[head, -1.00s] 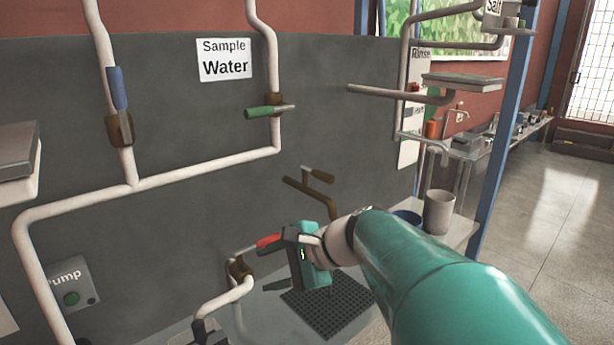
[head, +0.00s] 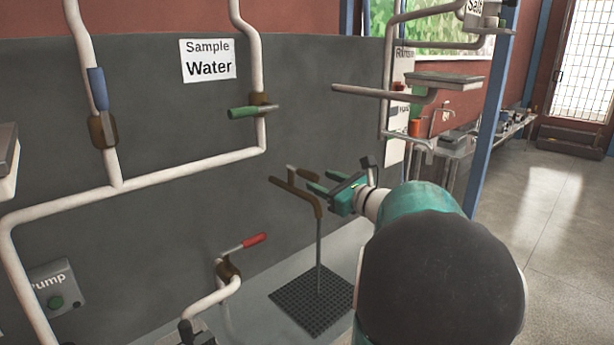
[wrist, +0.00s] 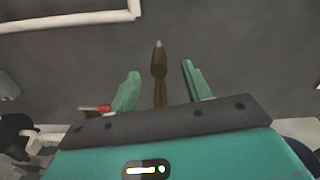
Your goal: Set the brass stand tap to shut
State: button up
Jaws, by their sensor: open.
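The brass stand tap (head: 297,192) is a brown pipe on a thin upright post, with its spout pointing left. Its short brown lever (head: 303,174) sits on top near the bend. My gripper (head: 320,182) is open just right of the tap, its teal fingers pointing at the lever. In the wrist view the tap (wrist: 159,88) shows between the two open fingers of my gripper (wrist: 160,70), with space on both sides. I cannot tell whether a finger touches it. The lower part of the tap is hidden in the wrist view.
A black grate (head: 310,300) lies under the tap on the grey bench. A red-handled valve (head: 240,244) stands at left of it. White wall pipes (head: 170,176) carry a green-handled valve (head: 250,112) and a blue-handled valve (head: 100,110). A blue post (head: 487,140) stands at right.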

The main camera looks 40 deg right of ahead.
aim_at(308, 175)
jog(key=w, duration=0.6)
jog(key=shift+a, duration=0.15)
grip_shut()
